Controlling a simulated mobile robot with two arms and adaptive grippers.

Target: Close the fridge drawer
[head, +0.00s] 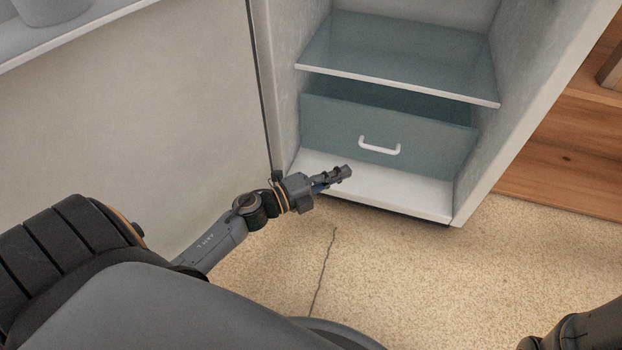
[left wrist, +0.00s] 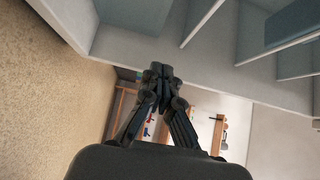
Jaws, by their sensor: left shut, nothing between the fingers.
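The fridge (head: 520,120) stands open at the upper middle right of the head view. Its blue-grey drawer (head: 330,125) sits below a glass shelf (head: 390,55), with a white handle (head: 380,149) on its front. The dark inside shows above the front panel; I cannot tell how far out the drawer is. The white fridge floor (head: 410,185) shows in front of it. My left gripper (head: 346,172) is shut and empty, in front of the drawer, below and left of the handle, apparently apart from it. It also shows shut in the left wrist view (left wrist: 160,72).
A pale panel (head: 130,120) stands left of the fridge, with a ledge (head: 70,35) above it. A wooden shelf unit (head: 570,150) stands at the right. The speckled floor (head: 480,270) is clear in front, with a dark crack line.

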